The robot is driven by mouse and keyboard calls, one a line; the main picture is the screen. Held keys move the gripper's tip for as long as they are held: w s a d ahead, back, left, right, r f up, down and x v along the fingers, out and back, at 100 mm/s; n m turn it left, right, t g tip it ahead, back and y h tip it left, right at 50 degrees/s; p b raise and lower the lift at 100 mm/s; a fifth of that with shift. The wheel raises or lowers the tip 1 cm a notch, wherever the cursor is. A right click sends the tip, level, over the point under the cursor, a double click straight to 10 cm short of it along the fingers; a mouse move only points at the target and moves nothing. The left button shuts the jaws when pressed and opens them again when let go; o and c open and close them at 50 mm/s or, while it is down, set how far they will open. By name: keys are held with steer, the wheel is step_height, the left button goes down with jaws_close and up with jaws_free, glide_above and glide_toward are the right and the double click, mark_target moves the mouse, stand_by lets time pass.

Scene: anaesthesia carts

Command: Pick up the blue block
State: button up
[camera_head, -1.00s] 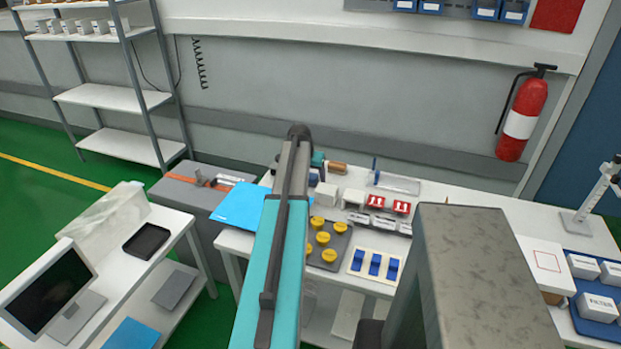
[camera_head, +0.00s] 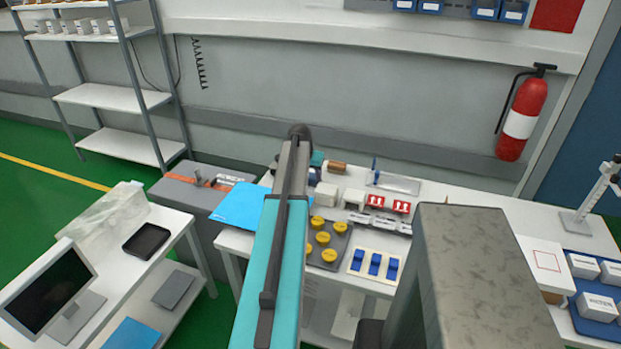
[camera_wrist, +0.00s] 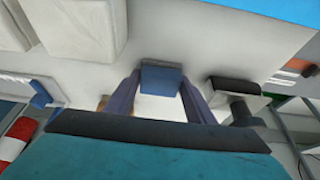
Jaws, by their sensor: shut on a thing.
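In the wrist view, my gripper (camera_wrist: 160,84) has its two dark fingers on either side of a small block (camera_wrist: 162,76). In the head view, my arm hides the gripper, and I cannot make out the held block there.
The white table (camera_head: 480,200) carries a panel with blue rockers (camera_head: 375,263), a grey plate with several yellow knobs (camera_head: 330,238), a white block (camera_head: 326,194), red-topped pieces (camera_head: 388,204) and a blue sheet (camera_head: 240,205). A fire extinguisher (camera_head: 522,120) hangs at the right.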

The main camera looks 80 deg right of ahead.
mark_target(310, 176)
steer(key=shift+r, duration=0.1)
step_height(310, 176, up, 10)
steer(key=b, duration=0.2)
stand_by(0.6)
stand_by(0.3)
